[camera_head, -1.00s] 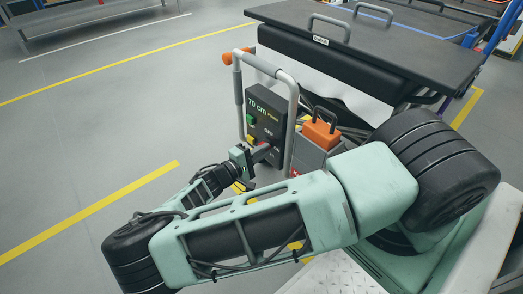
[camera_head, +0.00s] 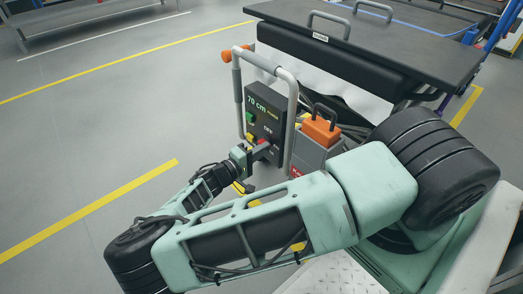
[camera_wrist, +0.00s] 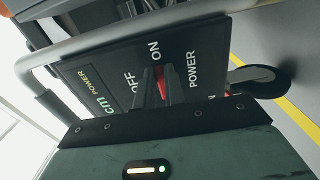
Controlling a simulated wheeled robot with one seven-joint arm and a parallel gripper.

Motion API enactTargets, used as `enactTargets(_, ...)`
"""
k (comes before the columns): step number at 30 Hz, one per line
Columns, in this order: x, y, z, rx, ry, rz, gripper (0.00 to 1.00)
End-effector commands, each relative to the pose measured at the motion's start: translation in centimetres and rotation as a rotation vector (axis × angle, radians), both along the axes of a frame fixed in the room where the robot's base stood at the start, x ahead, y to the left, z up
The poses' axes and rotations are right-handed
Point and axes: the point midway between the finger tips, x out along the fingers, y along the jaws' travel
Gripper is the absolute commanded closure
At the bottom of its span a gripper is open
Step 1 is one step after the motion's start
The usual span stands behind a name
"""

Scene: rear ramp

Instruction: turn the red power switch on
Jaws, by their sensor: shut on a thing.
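The red power switch (camera_head: 263,143) is on the dark control panel (camera_head: 262,112), which hangs on the cart's grey handle frame. In the wrist view a small part of the red switch (camera_wrist: 163,80) shows by the fingers, close to the OFF and ON lettering. My gripper (camera_head: 257,152) is at the panel, and its dark fingers (camera_wrist: 150,92) are shut on the red switch. The fingers hide most of the switch, so its exact angle cannot be told.
A green button (camera_head: 250,118) and a yellow one sit on the panel left of the switch. The grey tubular handle (camera_head: 293,110) rises close around the panel. An orange-topped grey box (camera_head: 320,132) stands just right. The floor to the left is clear.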

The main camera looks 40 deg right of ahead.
Motion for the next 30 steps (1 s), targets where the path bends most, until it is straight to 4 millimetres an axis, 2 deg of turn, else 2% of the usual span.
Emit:
enactTargets(1, 0.0, 0.1, -0.1, 0.003, -0.001, 0.001, 0.81)
enactTargets(3, 0.0, 0.0, -0.1, 0.002, 0.000, 0.001, 0.67)
enactTargets(11, 0.0, 0.1, 0.0, 0.001, 0.000, 0.001, 0.67)
enactTargets(16, 0.0, 1.4, 0.0, 0.003, 0.001, 0.003, 0.67)
enactTargets(20, 0.0, 3.8, 0.1, 0.004, 0.001, 0.004, 0.67)
enactTargets(30, -0.4, 11.8, 0.0, 0.005, 0.000, 0.004, 0.67)
